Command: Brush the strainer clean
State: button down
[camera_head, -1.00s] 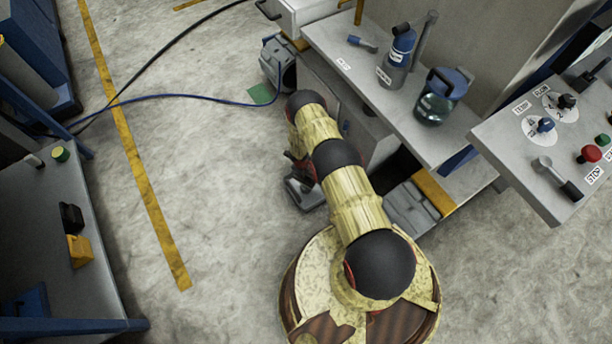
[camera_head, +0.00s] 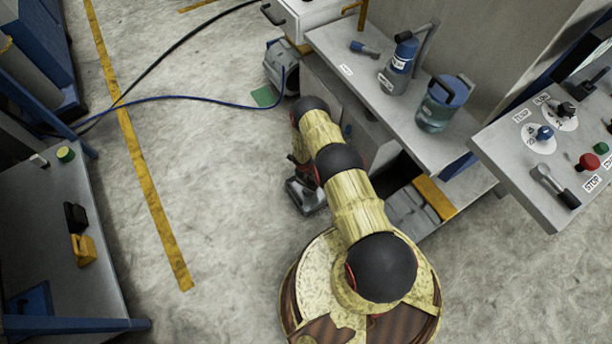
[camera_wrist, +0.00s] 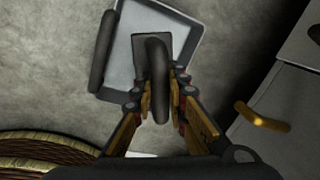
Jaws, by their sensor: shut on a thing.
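In the wrist view, my gripper (camera_wrist: 158,98) is shut on a black curved handle (camera_wrist: 157,65). The handle stands over a dark rectangular plate within a light grey, shallow box (camera_wrist: 187,58) with a black bar along its left side. In the head view, this grey box (camera_head: 306,196) sits low near the floor, and my arm partly hides it. I cannot tell for sure which part is the strainer. A blue-handled tool (camera_head: 364,48), possibly a brush, lies on the grey bench behind a small label.
A blue-grey bottle (camera_head: 398,66) and a blue-lidded jar (camera_head: 442,104) stand on the bench (camera_head: 352,88). A control panel (camera_head: 545,150) with knobs is at right. A grey unit (camera_head: 280,66) with a hose is behind my arm.

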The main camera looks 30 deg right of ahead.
jog(key=shift+s+d+p, duration=0.35)
jog(key=shift+s+p, duration=0.4)
jog(key=shift+p, duration=0.35)
jog(key=shift+s+f, duration=0.1)
jog(key=shift+s, duration=0.05)
jog(key=shift+w+a+b, duration=0.3)
jog(key=shift+w+b, duration=0.4)
jog(key=shift+b, duration=1.1)
jog(key=shift+w, duration=0.1)
jog(key=shift+w+a+b, duration=0.35)
jog(key=shift+w+b, duration=0.05)
jog(key=shift+w, duration=0.2)
jog(key=shift+s+d+r+p, duration=0.2)
jog(key=shift+s+p, duration=0.15)
jog(key=shift+p, duration=0.4)
jog(key=shift+s+d+p, duration=0.1)
jog(key=shift+s+p, duration=0.1)
jog(key=shift+p, duration=0.15)
